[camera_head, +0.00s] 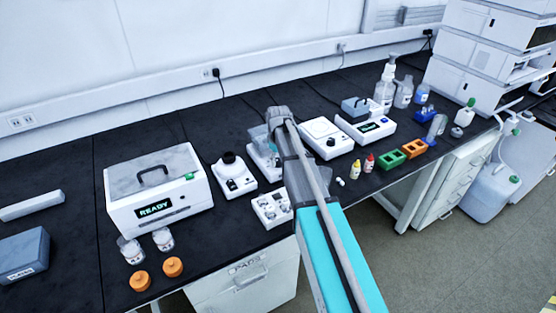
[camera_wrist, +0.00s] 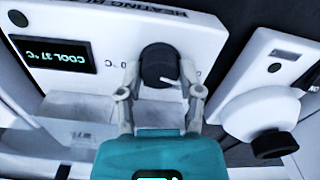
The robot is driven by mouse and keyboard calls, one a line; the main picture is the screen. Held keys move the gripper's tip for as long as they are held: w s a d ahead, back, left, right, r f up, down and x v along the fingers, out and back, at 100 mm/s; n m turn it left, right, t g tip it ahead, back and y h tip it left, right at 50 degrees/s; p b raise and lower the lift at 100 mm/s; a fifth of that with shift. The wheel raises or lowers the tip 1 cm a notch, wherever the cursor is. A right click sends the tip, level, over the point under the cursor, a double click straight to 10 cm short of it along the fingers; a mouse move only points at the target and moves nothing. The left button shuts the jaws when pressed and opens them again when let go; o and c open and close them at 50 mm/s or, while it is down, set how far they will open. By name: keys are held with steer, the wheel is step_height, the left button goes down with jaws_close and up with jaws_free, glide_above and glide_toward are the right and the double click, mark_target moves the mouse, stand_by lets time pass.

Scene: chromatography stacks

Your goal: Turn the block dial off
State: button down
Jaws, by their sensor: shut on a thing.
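The heating block's white panel (camera_wrist: 100,22) fills the upper left of the wrist view, with a lit display (camera_wrist: 56,54) reading COOL 37 °C. The black round dial (camera_wrist: 157,62) sits on this panel, with a white pointer line at its lower right edge. My gripper (camera_wrist: 160,75) has one finger on each side of the dial and is shut on it. In the head view, my arm covers the gripper and dial. Part of a white device with a clear lid (camera_head: 262,158), likely the block, shows left of my arm.
A white device with a black cup (camera_head: 234,176) stands left of my arm. A white box reading READY (camera_head: 157,190) stands farther left. A white tray with small items (camera_head: 270,210) lies in front. A balance-like device (camera_head: 326,137) stands right. Bare black bench (camera_head: 75,170) shows at left.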

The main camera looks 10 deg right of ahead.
steer(key=shift+c, duration=1.3)
jaws_free()
steer(key=shift+m, duration=0.4)
